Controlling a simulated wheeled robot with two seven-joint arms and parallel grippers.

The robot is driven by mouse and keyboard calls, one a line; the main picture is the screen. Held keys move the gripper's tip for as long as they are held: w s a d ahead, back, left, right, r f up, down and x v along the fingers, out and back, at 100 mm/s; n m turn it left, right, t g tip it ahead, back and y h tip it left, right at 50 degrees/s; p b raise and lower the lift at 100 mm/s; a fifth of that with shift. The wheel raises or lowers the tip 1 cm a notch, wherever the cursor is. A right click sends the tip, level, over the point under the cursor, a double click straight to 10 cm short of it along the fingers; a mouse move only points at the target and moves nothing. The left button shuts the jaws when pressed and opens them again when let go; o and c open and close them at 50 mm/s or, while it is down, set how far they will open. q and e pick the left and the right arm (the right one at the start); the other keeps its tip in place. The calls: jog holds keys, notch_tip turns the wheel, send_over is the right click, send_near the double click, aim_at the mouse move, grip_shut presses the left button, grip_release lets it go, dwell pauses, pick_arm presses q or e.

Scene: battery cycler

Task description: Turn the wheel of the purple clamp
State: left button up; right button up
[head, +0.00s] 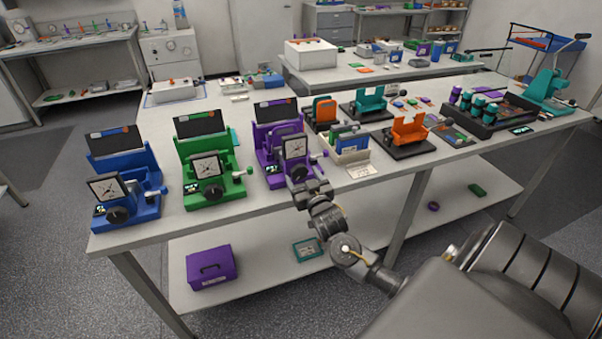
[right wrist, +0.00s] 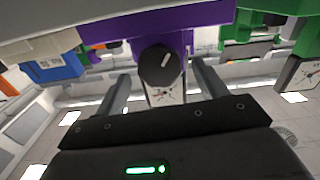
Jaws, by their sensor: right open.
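The purple clamp (head: 264,146) stands near the table's front edge, with a dial gauge (head: 295,147) on its front. Its black round wheel (right wrist: 157,66) with a white mark shows in the right wrist view, where the picture is upside down. In the head view the wheel is mostly hidden by my right gripper (head: 304,184). My right gripper is open and empty, in front of the clamp. In the right wrist view its two fingers lie to either side of the wheel, with gaps visible; contact is not seen. My left gripper is out of view.
A green clamp (head: 207,165) and a blue clamp (head: 128,195) stand to the left. A white box with a blue block (head: 353,142) and orange and teal fixtures are to the right. The lower shelf holds a purple case (head: 211,268).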

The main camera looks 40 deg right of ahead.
jog(key=shift+x, duration=0.85)
jog(key=shift+c, duration=0.2)
jog(key=c, duration=0.9)
jog(key=shift+r+n+p, duration=0.1)
jog(key=shift+n+p, duration=1.05)
jog(key=shift+n, duration=0.25)
jog(key=shift+n+p, duration=1.05)
jog(key=shift+n, duration=0.75)
